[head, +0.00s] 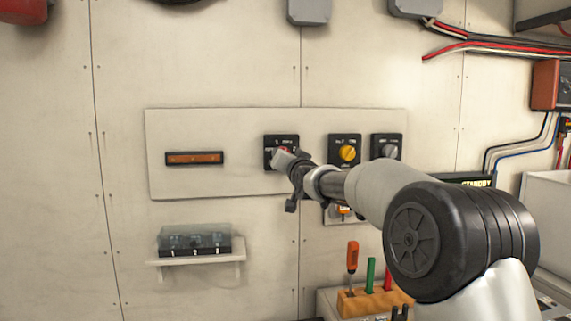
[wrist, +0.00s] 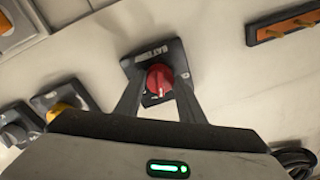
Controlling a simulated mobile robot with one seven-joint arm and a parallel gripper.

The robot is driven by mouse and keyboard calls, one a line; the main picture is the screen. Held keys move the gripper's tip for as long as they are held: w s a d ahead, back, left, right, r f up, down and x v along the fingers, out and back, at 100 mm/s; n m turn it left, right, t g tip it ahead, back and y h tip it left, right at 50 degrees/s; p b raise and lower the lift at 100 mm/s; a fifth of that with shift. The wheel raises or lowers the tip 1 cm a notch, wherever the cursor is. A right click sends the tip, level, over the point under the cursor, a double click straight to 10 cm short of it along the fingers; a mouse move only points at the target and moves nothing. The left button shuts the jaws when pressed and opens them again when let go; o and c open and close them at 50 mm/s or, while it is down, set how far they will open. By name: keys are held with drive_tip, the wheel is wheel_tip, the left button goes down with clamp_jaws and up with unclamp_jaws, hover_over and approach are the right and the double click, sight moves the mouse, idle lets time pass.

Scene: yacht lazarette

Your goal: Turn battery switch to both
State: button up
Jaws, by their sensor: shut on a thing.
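The battery switch is a black square plate (head: 270,142) with a red knob, mounted on a pale panel on the wall. In the wrist view its red knob (wrist: 159,80) sits between my two fingers, with a pale mark on its face. My gripper (head: 280,158) reaches the switch from the lower right and is shut on the red knob. In the head view the gripper covers most of the knob. The plate lettering is too small to read fully, so I cannot tell which position the knob points to.
Right of it are a yellow-knob switch (head: 347,153) and a grey-knob switch (head: 390,149). A copper-coloured bar (head: 194,158) is at left on the panel (head: 230,122). Below, a shelf (head: 196,260) bears a clear-covered box (head: 195,240). An orange-handled tool (head: 352,256) stands in a holder at lower right.

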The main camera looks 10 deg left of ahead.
drive_tip(key=shift+m, duration=0.6)
drive_tip(key=o, duration=1)
drive_tip(key=shift+o, duration=0.2)
drive_tip(key=b+v, duration=0.2)
drive_tip(key=v, duration=1.5)
drive_tip(key=shift+s, duration=0.2)
